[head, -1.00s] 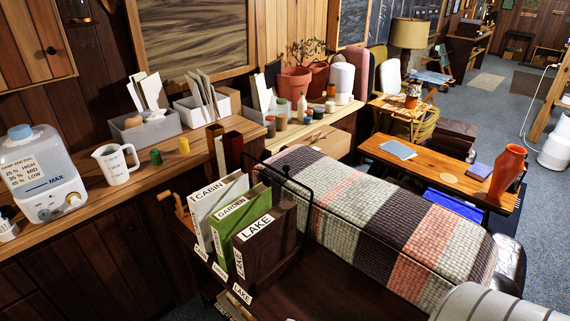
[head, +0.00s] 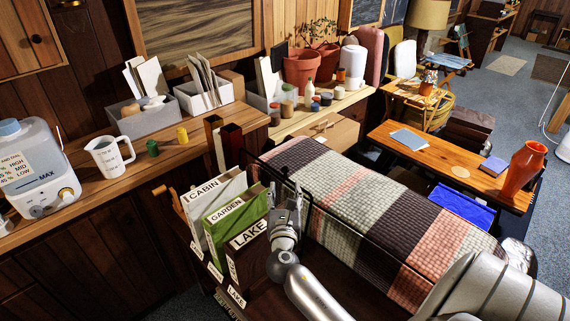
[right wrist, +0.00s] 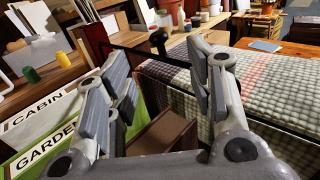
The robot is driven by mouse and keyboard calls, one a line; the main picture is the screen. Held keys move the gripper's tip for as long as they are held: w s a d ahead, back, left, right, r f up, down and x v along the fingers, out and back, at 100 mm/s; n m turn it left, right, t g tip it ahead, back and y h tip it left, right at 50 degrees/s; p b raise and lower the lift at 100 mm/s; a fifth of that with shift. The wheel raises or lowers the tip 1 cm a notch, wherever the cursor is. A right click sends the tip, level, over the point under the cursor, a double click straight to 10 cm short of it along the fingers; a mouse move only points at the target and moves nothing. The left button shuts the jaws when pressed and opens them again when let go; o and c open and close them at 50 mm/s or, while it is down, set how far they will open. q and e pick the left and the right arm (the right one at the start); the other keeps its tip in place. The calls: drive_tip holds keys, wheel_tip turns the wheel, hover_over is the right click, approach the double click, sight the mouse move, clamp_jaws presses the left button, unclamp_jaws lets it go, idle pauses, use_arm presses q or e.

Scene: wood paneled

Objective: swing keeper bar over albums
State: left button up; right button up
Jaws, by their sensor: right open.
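Three albums stand upright side by side: the white CABIN album (head: 215,200), the green GARDEN album (head: 236,215) and the dark brown LAKE album (head: 252,248). The thin black keeper bar (head: 263,164) rises behind them, with a knob near its top. In the right wrist view the bar (right wrist: 178,60) and its black knob (right wrist: 158,38) show beyond the fingers, apart from them. My right gripper (head: 287,200) is open and empty beside the LAKE album, partly hiding the bar. Its spread fingers (right wrist: 160,75) frame the bar and the LAKE album's top (right wrist: 162,135). My left gripper is out of view.
A long checkered cushioned bench (head: 380,205) lies close right of the gripper. A wooden counter (head: 130,178) at left holds a cup (head: 110,157) and bins. A low table (head: 440,160) carries an orange vase (head: 524,168). A wooden crank (head: 170,196) sits left of the albums.

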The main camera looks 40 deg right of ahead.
sight(285, 172)
drive_tip(key=shift+w+d+r, duration=0.1)
drive_tip(key=shift+w+r, duration=0.05)
drive_tip(key=x, duration=0.2)
drive_tip(key=p+x, duration=0.1)
drive_tip(key=shift+w+d+r, duration=0.15)
drive_tip(key=shift+w+r, duration=0.15)
drive_tip(key=x, duration=0.5)
drive_tip(key=shift+f, duration=0.1)
drive_tip(key=shift+w+d+p, duration=0.2)
drive_tip(key=shift+p, duration=0.1)
drive_tip(key=shift+w+d, duration=0.25)
drive_tip(key=shift+w, duration=0.1)
drive_tip(key=shift+c, duration=0.5)
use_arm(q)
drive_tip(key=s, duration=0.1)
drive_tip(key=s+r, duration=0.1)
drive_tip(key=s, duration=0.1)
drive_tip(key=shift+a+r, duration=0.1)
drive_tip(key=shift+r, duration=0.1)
use_arm(e)
clamp_jaws()
